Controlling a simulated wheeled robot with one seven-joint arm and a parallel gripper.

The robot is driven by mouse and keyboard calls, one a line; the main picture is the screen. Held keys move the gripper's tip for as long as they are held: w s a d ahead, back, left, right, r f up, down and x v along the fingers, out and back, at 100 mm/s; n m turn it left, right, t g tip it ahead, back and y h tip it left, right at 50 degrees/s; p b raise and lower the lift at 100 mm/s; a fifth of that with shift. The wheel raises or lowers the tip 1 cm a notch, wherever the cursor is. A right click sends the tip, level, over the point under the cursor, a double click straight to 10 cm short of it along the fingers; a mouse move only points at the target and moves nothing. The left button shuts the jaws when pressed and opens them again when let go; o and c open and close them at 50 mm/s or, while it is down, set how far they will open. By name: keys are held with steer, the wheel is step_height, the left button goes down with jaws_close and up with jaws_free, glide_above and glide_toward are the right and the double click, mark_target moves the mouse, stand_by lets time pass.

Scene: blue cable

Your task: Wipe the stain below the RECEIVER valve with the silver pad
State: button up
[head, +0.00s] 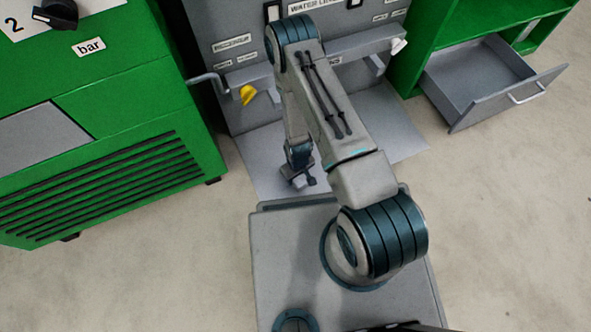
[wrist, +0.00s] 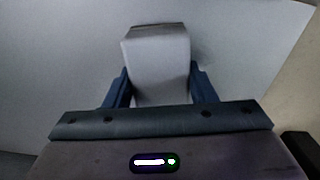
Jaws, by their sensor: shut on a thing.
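My gripper (wrist: 160,85) is shut on the silver pad (wrist: 158,68), a pale grey block between its two dark blue fingers in the wrist view. The pad is over a plain light grey surface; I cannot tell whether it touches it. In the head view my gripper (head: 300,178) hangs low over the grey base plate (head: 385,140) in front of the grey panel (head: 225,20). A yellow valve handle (head: 247,95) is on the panel's left side. I cannot make out a stain; my arm hides part of the panel.
A green cabinet (head: 110,90) with a black knob (head: 56,13) stands at the left. A grey crank (head: 205,80) juts out beside it. At the right, an open grey drawer (head: 508,95) sticks out of a green unit (head: 425,30). The floor (head: 510,230) at the right is clear.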

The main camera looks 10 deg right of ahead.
mark_target(302, 185)
steer(key=shift+s+d+f+p, duration=0.1)
steer(key=shift+s+d+p, duration=0.2)
steer(key=shift+s, duration=0.8)
steer(key=shift+s+d+p, duration=0.15)
steer(key=shift+s+d, duration=0.15)
steer(key=shift+s, duration=0.75)
steer(key=shift+c, duration=0.4)
steer(key=shift+w+r+p, duration=0.15)
steer(key=shift+r+p, duration=2.2)
steer(key=shift+r, duration=0.75)
steer(key=shift+r+p, duration=1.1)
steer(key=shift+r, duration=0.4)
